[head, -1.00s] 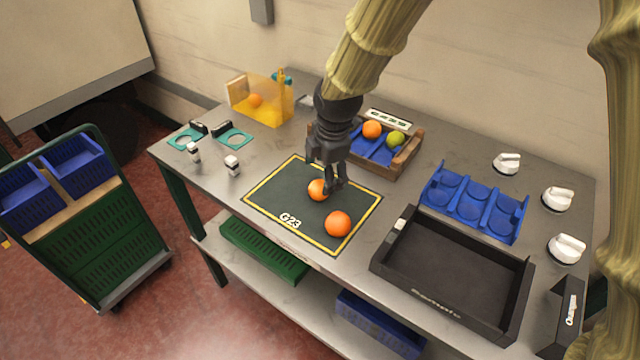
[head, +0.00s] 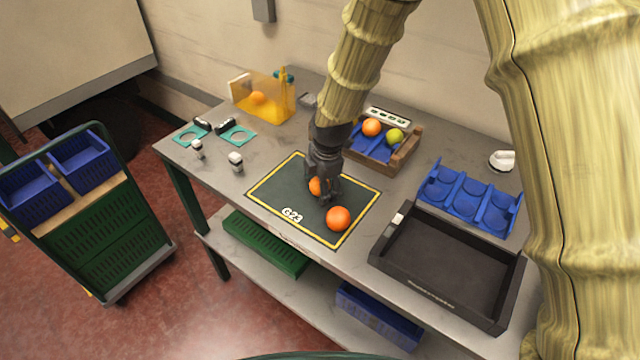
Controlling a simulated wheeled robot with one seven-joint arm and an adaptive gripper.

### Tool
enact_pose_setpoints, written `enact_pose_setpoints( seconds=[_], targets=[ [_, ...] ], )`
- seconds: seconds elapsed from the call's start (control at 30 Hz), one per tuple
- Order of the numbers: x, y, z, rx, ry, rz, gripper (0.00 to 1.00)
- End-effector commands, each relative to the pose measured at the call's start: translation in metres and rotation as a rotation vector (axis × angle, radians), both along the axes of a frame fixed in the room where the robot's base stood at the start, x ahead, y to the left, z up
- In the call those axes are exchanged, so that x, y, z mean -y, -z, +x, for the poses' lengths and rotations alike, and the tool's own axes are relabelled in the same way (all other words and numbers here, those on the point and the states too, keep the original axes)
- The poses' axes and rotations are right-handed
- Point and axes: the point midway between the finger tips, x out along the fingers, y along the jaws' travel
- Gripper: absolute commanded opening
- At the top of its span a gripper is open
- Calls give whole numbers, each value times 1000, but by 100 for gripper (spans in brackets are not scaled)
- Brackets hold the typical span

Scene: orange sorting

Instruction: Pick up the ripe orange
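Two ripe oranges are on the dark mat (head: 285,192) with a yellow border, marked G23. The nearer orange (head: 338,218) lies free, to the right on the mat. The farther orange (head: 316,187) is partly hidden by my gripper (head: 321,194), whose fingers are down around or beside it. I cannot tell whether the fingers touch it or have closed. In the wooden crate (head: 405,158) behind, another orange (head: 372,127) and a green fruit (head: 394,136) sit on a blue insert.
A black tray (head: 450,303) and a blue cup tray (head: 470,199) are to the right. A yellow clear bin (head: 272,105) with an orange stands at the back left. Teal rings (head: 237,135) lie at the left. A cart (head: 85,215) stands beside the table.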

Motion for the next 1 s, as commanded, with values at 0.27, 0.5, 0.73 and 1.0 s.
enact_pose_setpoints(
  seconds=[0.27, 0.5, 0.73, 1.0],
  targets=[
    [0, 0, 0, 0, 0, 0, 59],
    [0, 0, 0, 0, 1, 0, 22],
    [0, -1, 0, 1, 1, 1, 22],
    [0, -21, 1, 3, 3, 2, 22]
  ],
)
